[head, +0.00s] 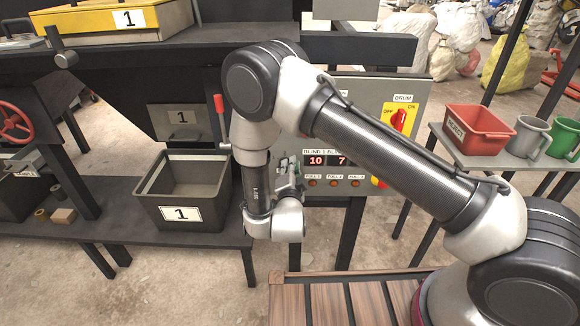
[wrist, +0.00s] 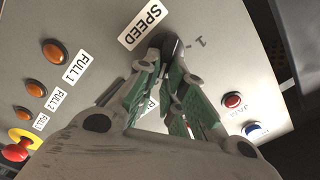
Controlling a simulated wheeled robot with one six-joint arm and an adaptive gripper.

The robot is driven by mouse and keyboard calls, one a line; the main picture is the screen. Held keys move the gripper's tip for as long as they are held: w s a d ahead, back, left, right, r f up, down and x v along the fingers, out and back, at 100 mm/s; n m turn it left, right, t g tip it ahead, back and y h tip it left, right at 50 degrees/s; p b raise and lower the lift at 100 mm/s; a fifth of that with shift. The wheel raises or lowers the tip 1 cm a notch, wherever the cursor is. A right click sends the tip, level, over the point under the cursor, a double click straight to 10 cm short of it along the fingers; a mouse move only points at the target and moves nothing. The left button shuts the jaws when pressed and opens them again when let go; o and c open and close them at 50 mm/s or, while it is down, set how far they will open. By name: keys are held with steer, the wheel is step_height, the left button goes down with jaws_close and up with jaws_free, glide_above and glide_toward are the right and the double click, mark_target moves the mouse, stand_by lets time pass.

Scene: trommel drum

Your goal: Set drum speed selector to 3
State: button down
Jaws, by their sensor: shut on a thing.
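The drum speed selector is a dark knob (wrist: 166,42) beside the SPEED label (wrist: 143,26) on the grey control panel (head: 355,90). A digit that looks like 1 (wrist: 197,43) is printed near it. My gripper (wrist: 164,62) is shut on the knob, its green-padded fingers meeting around it. The fingers hide much of the dial and other numbers, so I cannot tell the setting. In the head view my gripper (head: 290,172) is at the panel's left part, where my arm hides the knob.
The panel has a red DRUM switch (head: 399,120), number displays (head: 328,160), orange FULL lamps (wrist: 55,52), a red emergency button (wrist: 17,150), a red button (wrist: 233,99) and a blue button (wrist: 254,129). A red-handled lever (head: 219,105) and a grey bin (head: 182,210) stand left of my gripper.

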steer(key=shift+f, duration=0.1)
stand_by(0.4)
steer(key=c, duration=1.5)
jaws_free()
steer(key=s, duration=0.7)
steer(key=shift+s, duration=0.3)
steer(key=shift+a, duration=0.1)
